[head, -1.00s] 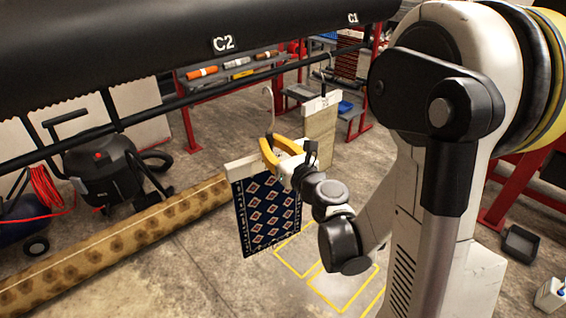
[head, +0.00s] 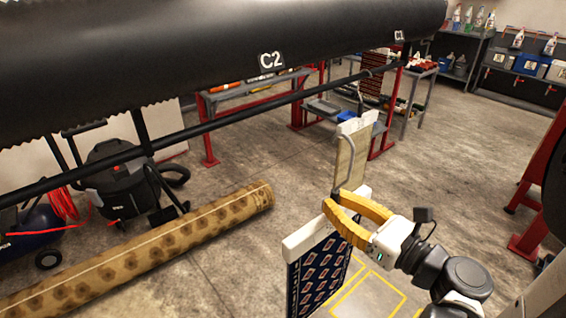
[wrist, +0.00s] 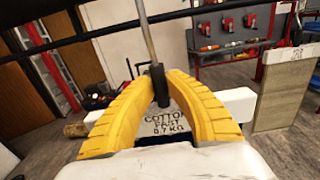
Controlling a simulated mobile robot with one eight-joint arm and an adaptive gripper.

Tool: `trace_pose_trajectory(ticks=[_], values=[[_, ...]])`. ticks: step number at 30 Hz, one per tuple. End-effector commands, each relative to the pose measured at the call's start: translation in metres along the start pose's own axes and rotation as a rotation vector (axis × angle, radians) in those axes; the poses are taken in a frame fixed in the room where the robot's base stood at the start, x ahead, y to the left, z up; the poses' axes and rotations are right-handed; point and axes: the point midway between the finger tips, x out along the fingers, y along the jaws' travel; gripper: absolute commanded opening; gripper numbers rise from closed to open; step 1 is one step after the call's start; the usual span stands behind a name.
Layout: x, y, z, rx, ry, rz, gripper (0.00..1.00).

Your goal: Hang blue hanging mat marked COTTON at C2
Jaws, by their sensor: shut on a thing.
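The blue patterned mat (head: 318,272) hangs from a white bar (head: 305,238) with a grey hook (head: 347,165) rising above it. My gripper (head: 332,205) has its yellow fingers shut on the hook's stem. In the wrist view the fingers (wrist: 160,78) close around the stem, above the white bar (wrist: 168,124) reading "COTTON FAST 0.7 KG". The C2 plate (head: 271,60) is on the black beam, with the thin black rail (head: 235,117) running below it. The held hook appears lower than the rail and right of C2, apart from the rail. The mat's lower part is cut off.
A beige mat (head: 351,160) hangs from the rail toward the C1 plate (head: 398,36), close behind the held hook in the picture; it also shows in the wrist view (wrist: 283,97). A rolled rug (head: 150,245) and a black vacuum (head: 118,178) stand on the floor at left.

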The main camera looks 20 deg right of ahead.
Motion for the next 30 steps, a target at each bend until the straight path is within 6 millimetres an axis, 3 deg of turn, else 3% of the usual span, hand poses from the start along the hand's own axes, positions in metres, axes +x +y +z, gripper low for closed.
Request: trace_pose_trajectory(ticks=[30], values=[[0.080, 0.001, 0.000, 0.000, -0.001, 0.002, 0.00]])
